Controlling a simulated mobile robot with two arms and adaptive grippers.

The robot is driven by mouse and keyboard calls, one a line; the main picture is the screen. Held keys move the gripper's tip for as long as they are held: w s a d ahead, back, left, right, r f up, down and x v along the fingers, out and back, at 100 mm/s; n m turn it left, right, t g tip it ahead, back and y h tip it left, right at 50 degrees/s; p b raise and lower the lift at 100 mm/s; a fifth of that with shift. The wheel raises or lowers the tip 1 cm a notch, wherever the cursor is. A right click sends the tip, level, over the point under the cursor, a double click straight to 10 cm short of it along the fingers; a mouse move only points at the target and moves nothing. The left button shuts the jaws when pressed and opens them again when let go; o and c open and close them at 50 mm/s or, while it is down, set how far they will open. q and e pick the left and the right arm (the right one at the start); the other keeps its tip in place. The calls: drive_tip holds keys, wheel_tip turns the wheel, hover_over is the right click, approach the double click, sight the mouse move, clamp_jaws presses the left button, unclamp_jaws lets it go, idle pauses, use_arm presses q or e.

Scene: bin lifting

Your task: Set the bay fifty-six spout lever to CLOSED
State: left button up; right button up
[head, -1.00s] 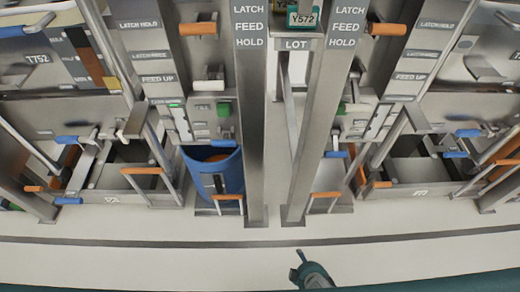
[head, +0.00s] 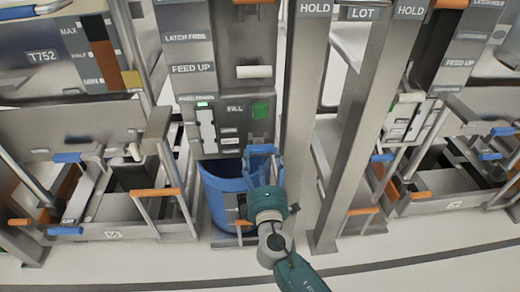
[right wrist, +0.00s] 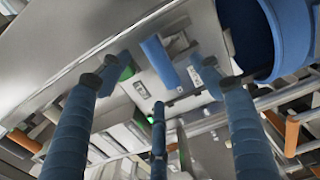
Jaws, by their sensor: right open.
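My right gripper (head: 262,160) reaches up in front of the middle bay, over the right side of a blue bin (head: 220,188). It is open, with its blue fingers spread, and holds nothing visible. The right wrist view shows the open gripper (right wrist: 158,95) with a blue lever handle (right wrist: 160,60) beyond and between the fingertips, apart from them. I take this for the bay's spout lever; its label is too small to read. In the head view the gripper hides that lever. My left gripper is not in view.
A steel post (head: 300,110) stands just right of my right gripper. A FILL panel with a green button (head: 260,109) and a white handle (head: 254,72) are above it. An orange-handled bar (head: 157,192) is on the left. The floor in front is clear.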

sight(260, 151)
drive_tip(key=w, duration=0.6)
